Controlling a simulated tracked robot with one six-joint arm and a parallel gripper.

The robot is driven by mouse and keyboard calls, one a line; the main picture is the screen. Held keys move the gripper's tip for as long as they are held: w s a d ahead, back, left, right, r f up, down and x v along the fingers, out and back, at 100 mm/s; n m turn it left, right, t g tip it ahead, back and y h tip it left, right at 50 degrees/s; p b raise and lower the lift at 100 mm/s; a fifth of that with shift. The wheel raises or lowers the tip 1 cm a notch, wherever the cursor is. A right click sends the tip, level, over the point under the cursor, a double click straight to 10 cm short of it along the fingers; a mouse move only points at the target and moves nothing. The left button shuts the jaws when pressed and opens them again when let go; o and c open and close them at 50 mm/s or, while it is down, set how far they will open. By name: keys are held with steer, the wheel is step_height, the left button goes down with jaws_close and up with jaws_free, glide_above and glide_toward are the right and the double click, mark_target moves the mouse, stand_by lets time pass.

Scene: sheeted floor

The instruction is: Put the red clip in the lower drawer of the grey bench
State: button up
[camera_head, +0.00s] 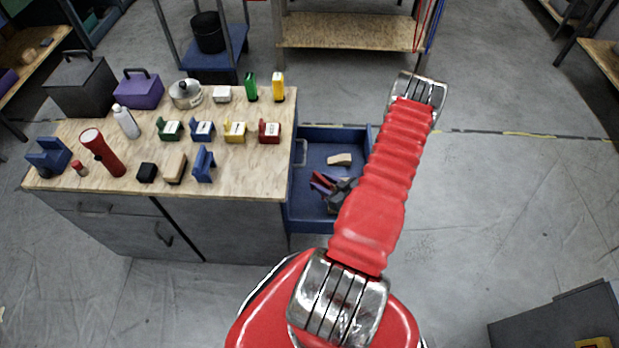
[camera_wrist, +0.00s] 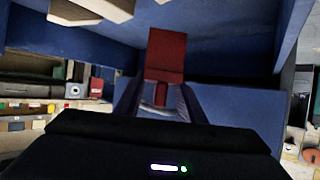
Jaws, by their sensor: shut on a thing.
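The red clip (camera_wrist: 166,58) is between the two bluish fingers of my gripper (camera_wrist: 158,100) in the wrist view, with blue drawer walls around it. In the head view a small red part of the clip (camera_head: 319,186) shows at my gripper (camera_head: 325,181), over the inside of the open blue drawer (camera_head: 310,212). I cannot tell whether the clip touches the drawer floor. The drawer is pulled out from the right side of the grey bench (camera_head: 235,230). My arm covers its right part, and I cannot tell its level from the frames.
A pale wooden block (camera_head: 340,159) lies in the drawer. The wooden bench top (camera_head: 240,180) holds several coloured holders, including a red one (camera_head: 269,131), a red torch (camera_head: 102,152) and a pot (camera_head: 185,93). The floor to the right is clear up to a dark grey box (camera_head: 560,322).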

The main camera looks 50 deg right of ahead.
mark_target(318, 182)
steer(key=x, duration=1.1)
steer(key=shift+f, duration=0.25)
steer(key=shift+w+f, duration=0.15)
steer(key=shift+w, duration=0.1)
steer(key=shift+f+x, duration=0.3)
steer(key=shift+x, duration=1.35)
steer(key=shift+s+a+f, duration=0.1)
steer(key=shift+s, duration=0.05)
steer(key=o, duration=1.1)
steer(key=v, duration=1.2)
